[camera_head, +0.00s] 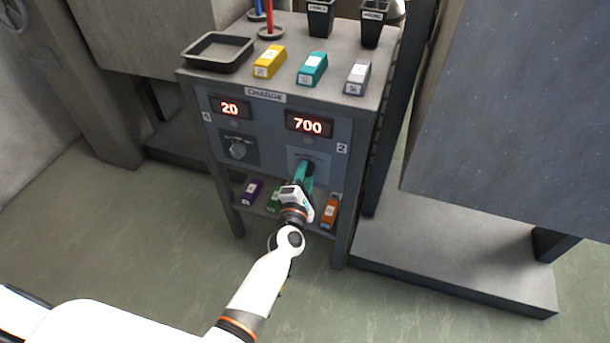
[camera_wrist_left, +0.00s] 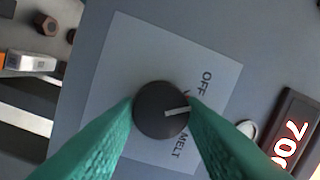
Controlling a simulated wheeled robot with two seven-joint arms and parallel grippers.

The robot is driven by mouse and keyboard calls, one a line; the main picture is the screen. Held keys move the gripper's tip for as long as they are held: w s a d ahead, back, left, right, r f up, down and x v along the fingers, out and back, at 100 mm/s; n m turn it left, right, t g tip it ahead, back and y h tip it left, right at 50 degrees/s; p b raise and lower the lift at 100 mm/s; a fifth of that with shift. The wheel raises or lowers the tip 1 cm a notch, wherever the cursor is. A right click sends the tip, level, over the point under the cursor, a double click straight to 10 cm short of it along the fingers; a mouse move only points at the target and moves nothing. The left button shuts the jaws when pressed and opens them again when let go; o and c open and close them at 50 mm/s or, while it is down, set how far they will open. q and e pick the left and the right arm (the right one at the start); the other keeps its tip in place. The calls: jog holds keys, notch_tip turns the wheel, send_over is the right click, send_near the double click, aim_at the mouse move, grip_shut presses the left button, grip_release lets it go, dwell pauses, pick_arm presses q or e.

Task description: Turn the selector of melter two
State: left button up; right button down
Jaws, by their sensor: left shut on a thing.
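The selector of melter two (camera_wrist_left: 152,105) is a dark round knob with a white pointer line, on a light plate (camera_wrist_left: 120,75). The plate carries the words OFF and MELT, and another mark is partly hidden by a finger. The pointer faces right in the left wrist view, between OFF and MELT. My left gripper (camera_head: 305,168) has its green fingers closed on both sides of the knob. In the head view the gripper hides the knob. The display of melter two (camera_head: 309,124) reads 700. My right gripper is not in view.
Melter one's knob (camera_head: 238,149) is at the left, under a display (camera_head: 230,108) reading 20. Yellow (camera_head: 269,62), teal (camera_head: 312,68) and grey (camera_head: 358,77) blocks and a black tray (camera_head: 218,52) are on top. Purple (camera_head: 252,191), green and orange (camera_head: 330,211) blocks lie on the lower shelf.

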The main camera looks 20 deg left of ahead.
pick_arm(q)
jog(key=shift+a+f+m+t+h+p, duration=0.15)
jog(key=shift+m+h+p, duration=0.3)
jog(key=shift+m, duration=2.4)
jog(key=shift+m+t+h+p, duration=0.25)
jog(key=shift+m+p, duration=0.35)
jog(key=shift+m, duration=2.2)
jog(key=shift+a+f+m+t+h+p, duration=0.1)
jog(key=shift+m+h+p, duration=0.4)
jog(key=shift+m, duration=2.35)
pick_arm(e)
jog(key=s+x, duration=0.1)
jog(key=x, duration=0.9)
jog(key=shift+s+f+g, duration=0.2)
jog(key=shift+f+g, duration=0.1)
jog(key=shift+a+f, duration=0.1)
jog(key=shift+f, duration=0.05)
pick_arm(q)
jog(key=o, duration=1)
jog(key=shift+s, duration=0.1)
